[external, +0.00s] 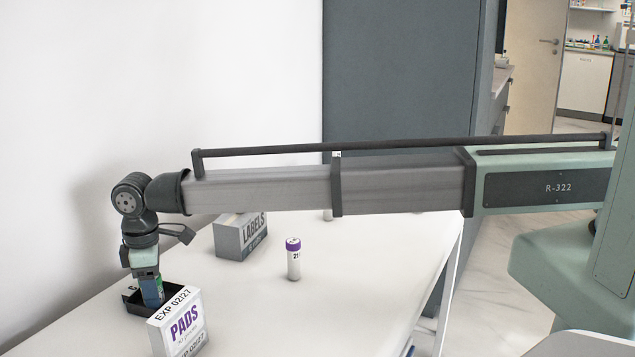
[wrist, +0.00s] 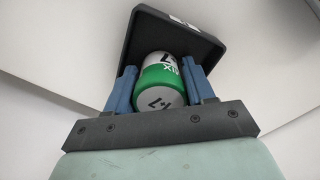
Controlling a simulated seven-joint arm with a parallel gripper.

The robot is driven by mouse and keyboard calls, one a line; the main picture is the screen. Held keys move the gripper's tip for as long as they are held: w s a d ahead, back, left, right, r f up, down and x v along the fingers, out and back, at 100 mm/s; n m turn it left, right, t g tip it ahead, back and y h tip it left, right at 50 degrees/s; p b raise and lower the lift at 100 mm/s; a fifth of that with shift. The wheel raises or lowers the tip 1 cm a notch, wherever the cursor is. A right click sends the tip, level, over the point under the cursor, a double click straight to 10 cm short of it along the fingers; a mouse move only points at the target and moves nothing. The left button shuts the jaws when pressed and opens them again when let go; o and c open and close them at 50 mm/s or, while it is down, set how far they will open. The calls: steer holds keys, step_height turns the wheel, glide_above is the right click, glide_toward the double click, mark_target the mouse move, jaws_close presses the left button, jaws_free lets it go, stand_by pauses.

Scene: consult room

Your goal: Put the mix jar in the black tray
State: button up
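The mix jar (wrist: 162,78) is white and grey with a green band lettered MIX. In the wrist view it sits between the two blue fingers of my gripper (wrist: 160,92), which appear to touch its sides. The black tray (wrist: 148,36) is around and beyond the jar's far end in that view. In the external view my gripper (external: 152,292) points down into the black tray (external: 138,306) at the table's lower left, with a bit of green showing beside its finger. I cannot tell whether the jar touches the tray floor.
A PADS box (external: 180,326) stands close in front of the tray and hides part of it. A LABELS box (external: 237,238) and a purple-capped tube (external: 293,262) stand to the right on the white table (external: 300,320). Another small item is mostly hidden behind my arm.

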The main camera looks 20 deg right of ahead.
steer(key=shift+o, duration=0.2)
steer(key=shift+r, duration=0.1)
step_height(320, 180, up, 12)
steer(key=shift+r, duration=0.1)
stand_by(0.5)
